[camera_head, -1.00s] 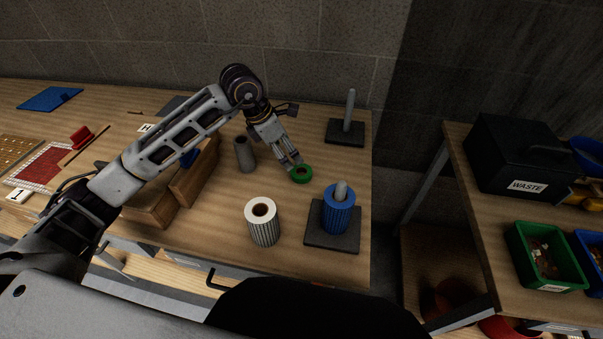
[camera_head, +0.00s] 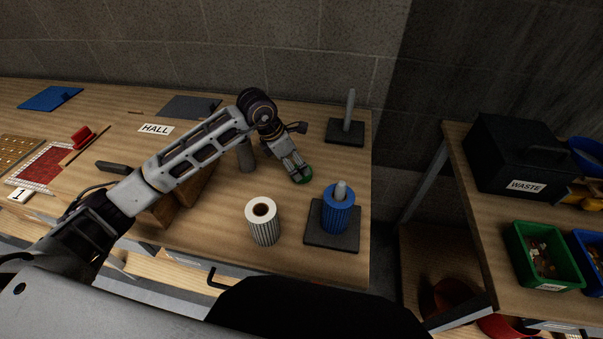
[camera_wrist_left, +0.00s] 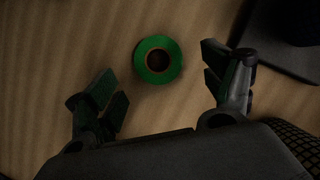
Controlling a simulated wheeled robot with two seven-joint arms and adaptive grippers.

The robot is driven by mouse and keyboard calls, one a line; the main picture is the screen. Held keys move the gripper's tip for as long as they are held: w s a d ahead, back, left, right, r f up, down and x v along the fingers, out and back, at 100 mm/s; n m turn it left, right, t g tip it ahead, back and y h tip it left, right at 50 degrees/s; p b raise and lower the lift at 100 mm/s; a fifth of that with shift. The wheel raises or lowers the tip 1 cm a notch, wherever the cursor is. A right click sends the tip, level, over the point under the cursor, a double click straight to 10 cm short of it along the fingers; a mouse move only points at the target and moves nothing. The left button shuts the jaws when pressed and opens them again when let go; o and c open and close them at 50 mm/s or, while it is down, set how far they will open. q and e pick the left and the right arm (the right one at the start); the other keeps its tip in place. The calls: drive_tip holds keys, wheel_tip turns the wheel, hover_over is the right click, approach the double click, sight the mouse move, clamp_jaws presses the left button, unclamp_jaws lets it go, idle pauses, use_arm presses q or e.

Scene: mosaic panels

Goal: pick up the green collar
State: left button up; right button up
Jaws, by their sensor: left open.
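The green collar (camera_wrist_left: 171,48) is a short ring lying flat on the wooden table, its hole facing up in the left wrist view. In the head view only part of the collar (camera_head: 307,179) shows, because my left gripper covers the rest. My left gripper (camera_head: 297,178) points down at it. In the left wrist view the left gripper (camera_wrist_left: 163,86) is open, one finger on each side and a little short of the collar, touching neither side. My right gripper is not in view.
A blue ribbed roll (camera_head: 338,215) stands on a post with a dark base (camera_head: 325,238). A white ribbed roll (camera_head: 264,228) and a grey cylinder (camera_head: 247,158) stand nearby. An empty post (camera_head: 349,108) is at the back right. The table's right edge is close.

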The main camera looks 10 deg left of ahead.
use_arm(q)
drive_tip(key=shift+p+x, duration=0.5)
drive_tip(key=shift+x, duration=1.95)
drive_tip(key=shift+w, duration=0.1)
drive_tip(key=c, duration=1.1)
